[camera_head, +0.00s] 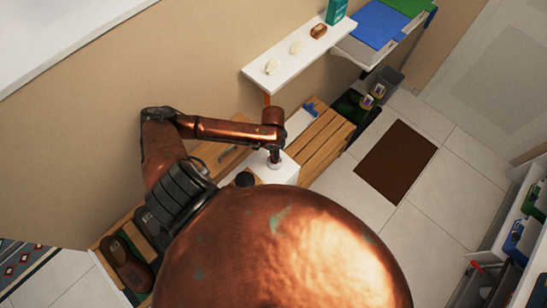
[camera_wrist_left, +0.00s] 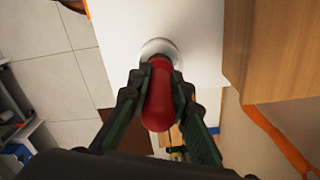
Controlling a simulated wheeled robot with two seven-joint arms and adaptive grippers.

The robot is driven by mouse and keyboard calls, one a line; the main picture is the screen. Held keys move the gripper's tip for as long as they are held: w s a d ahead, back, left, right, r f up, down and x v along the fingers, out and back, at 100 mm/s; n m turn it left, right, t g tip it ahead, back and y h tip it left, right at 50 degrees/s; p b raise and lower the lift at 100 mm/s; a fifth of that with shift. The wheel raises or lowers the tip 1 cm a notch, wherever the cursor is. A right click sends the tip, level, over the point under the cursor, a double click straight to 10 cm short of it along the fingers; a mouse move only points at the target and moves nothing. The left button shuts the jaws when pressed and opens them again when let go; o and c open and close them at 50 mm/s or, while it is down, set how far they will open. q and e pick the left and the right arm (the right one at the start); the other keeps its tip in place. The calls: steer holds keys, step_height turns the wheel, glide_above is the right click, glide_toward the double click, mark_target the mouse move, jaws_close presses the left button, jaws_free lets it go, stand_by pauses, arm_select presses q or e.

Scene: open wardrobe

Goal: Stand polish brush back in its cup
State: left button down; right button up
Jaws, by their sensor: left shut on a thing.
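My left gripper (camera_wrist_left: 158,80) is shut on a red, rounded handle (camera_wrist_left: 158,108), which looks like the polish brush, in the left wrist view. A pale round piece (camera_wrist_left: 158,47) shows at the handle's far end, over a white surface (camera_wrist_left: 204,50). I cannot tell whether that piece is the cup or part of the brush, nor whether the brush end is inside a cup. In the head view my left gripper (camera_head: 274,160) reaches down at the white block (camera_head: 285,174) on the bench; the brush is too small to make out there. My right gripper is not in view.
A slatted wooden bench (camera_head: 322,140) runs along the wall. A white shelf (camera_head: 298,50) with small items hangs above it. A dark round thing (camera_head: 245,179) sits beside the white block. Shoes (camera_head: 130,265) stand at lower left. A brown mat (camera_head: 397,163) lies on the tiled floor.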

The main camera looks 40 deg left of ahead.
arm_select(q)
step_height(320, 180, down, 3)
steer(key=shift+s+b, duration=0.1)
steer(key=shift+b, duration=1.05)
steer(key=shift+r, duration=0.15)
steer(key=c, duration=1.8)
jaws_free()
steer(key=shift+o, duration=0.2)
